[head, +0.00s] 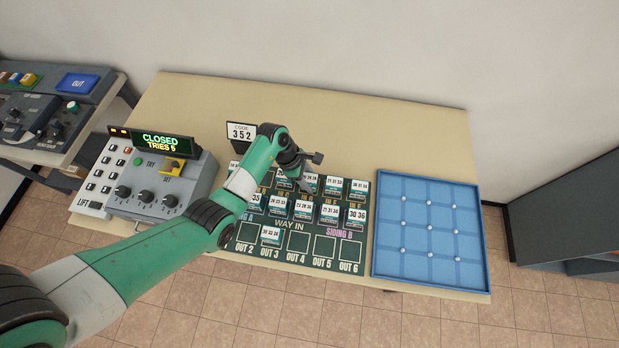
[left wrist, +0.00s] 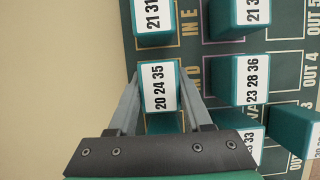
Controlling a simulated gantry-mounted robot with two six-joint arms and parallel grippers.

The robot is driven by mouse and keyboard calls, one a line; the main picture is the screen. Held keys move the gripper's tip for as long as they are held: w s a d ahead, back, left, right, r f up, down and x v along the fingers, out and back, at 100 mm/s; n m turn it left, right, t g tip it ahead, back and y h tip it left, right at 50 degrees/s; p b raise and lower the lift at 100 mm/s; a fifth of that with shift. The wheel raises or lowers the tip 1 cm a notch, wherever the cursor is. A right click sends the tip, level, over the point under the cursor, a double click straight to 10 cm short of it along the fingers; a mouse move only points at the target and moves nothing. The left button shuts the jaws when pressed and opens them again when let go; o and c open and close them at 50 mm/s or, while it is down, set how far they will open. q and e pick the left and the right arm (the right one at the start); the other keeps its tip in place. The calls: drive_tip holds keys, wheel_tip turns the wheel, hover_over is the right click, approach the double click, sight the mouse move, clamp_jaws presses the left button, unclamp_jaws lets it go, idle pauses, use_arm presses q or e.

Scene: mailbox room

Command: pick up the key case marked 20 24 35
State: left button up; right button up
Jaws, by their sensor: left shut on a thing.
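The key case marked 20 24 35 (left wrist: 158,92) is a teal block with a white label, between my left gripper's two fingers in the left wrist view. My left gripper (head: 302,184) is shut on it. Whether the case still rests on the board or is lifted, I cannot tell. In the head view my gripper partly hides this spot. My right gripper is not in view.
Neighbouring cases stand close by, such as the one marked 23 28 36 (left wrist: 247,80). They sit on a dark green board (head: 296,243) with OUT squares. A blue tray (head: 415,262) lies right, a grey control box (head: 196,182) left, and a code 352 sign (head: 240,131) behind.

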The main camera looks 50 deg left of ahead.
sight(312, 178)
use_arm(q)
clamp_jaws()
drive_tip(key=shift+r+p, duration=0.3)
drive_tip(key=shift+r, duration=0.2)
wheel_tip(312, 178, up, 3)
drive_tip(key=shift+f+p, duration=0.1)
drive_tip(key=shift+p, duration=0.55)
drive_tip(key=s+d+r+p, duration=0.5)
drive_tip(key=s+d+r, duration=0.4)
drive_tip(key=s, duration=0.1)
drive_tip(key=shift+s+d+p, duration=0.15)
drive_tip(key=shift+d+p, duration=0.15)
drive_tip(key=shift+d, duration=0.05)
